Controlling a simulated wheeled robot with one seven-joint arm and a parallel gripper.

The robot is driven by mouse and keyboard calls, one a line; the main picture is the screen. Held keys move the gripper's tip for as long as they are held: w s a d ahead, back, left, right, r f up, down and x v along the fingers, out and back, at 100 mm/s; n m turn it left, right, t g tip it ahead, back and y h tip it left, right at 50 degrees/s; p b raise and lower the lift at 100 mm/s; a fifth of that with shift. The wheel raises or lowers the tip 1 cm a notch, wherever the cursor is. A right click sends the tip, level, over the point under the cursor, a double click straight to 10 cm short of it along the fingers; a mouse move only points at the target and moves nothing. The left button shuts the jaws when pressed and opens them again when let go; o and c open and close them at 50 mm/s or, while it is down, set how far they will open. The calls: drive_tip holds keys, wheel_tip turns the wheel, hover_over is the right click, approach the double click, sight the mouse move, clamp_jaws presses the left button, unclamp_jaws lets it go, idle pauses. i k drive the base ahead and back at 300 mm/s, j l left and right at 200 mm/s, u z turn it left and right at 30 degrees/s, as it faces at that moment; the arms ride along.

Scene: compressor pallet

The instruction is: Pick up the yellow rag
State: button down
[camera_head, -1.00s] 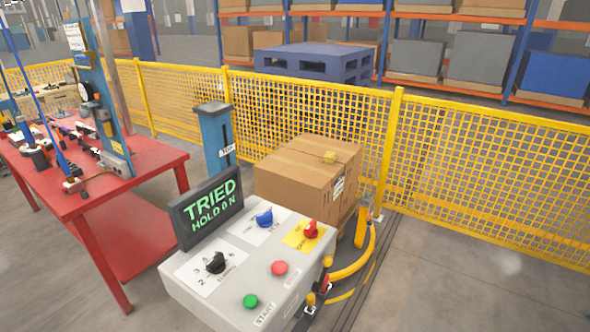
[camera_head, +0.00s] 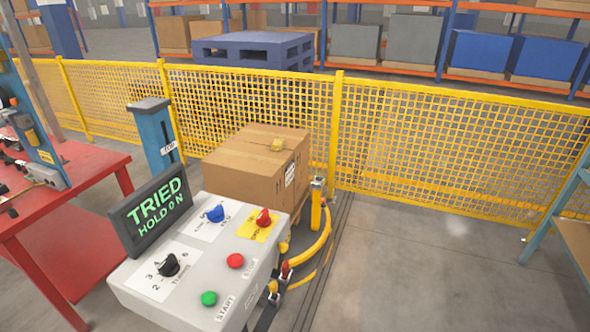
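The box stands behind the control console (camera_head: 190,275) and in front of the yellow mesh fence. My gripper is not in view.
The console has coloured knobs, buttons and a screen (camera_head: 152,211) reading "TRIED HOLD ON". A red table (camera_head: 85,165) is at the left, and a blue post (camera_head: 155,135) stands left of the box. Yellow hoses (camera_head: 322,245) curve beside the console. Floor (camera_head: 430,270) at the right is open.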

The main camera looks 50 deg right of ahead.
sight(278, 145)
drive_tip(key=i+l+u, duration=0.2)
drive_tip(key=i+l, duration=0.15)
drive_tip(key=l, duration=0.6)
drive_tip(key=i+l+u, duration=0.2)
drive_tip(key=l, duration=0.8)
drive_tip(key=i+l+u, duration=0.25)
drive_tip(key=l, duration=0.8)
drive_tip(key=i+l+u, duration=0.2)
drive_tip(key=l, duration=0.85)
drive_tip(key=l+u, duration=0.2)
drive_tip(key=l, duration=0.9)
